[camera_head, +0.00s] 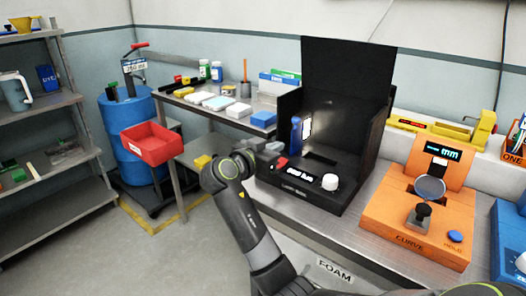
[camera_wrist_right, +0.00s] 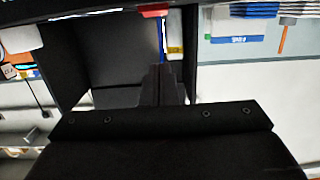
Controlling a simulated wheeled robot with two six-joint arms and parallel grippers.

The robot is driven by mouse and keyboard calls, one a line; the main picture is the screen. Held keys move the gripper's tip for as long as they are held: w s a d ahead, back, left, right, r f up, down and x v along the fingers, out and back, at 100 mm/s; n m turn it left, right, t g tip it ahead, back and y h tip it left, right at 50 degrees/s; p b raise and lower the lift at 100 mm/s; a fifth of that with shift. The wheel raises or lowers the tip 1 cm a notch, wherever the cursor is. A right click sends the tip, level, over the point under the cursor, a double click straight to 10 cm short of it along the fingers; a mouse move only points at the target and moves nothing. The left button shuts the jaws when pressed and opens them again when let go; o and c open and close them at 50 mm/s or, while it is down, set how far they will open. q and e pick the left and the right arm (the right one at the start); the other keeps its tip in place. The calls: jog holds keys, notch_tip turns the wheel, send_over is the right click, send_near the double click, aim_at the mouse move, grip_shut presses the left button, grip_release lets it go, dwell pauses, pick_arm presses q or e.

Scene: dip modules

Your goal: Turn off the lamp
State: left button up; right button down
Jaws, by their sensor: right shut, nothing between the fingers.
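The lamp box (camera_head: 325,205) is a black bench unit with a tall raised back panel. My right gripper (camera_head: 272,167) is at the left front corner of the box, close to the red switch; contact cannot be told. In the right wrist view the shut, empty fingers (camera_wrist_right: 162,88) point toward the box, with a red part (camera_wrist_right: 153,10) beyond them. My left gripper is not in view.
An orange device (camera_head: 400,225) marked CURVE stands to the right, with a blue device (camera_head: 510,235) at the edge. Behind left, a table holds several small boxes (camera_head: 238,110). A red bin (camera_head: 152,143) stands before a blue drum (camera_head: 115,130).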

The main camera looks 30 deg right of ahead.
jog(key=f, duration=0.1)
jog(key=d+f, duration=0.1)
jog(key=f, duration=0.1)
jog(key=shift+w+d+f, duration=0.1)
jog(key=shift+w+d, duration=0.1)
jog(key=shift+w, duration=0.05)
jog(key=shift+f, duration=0.5)
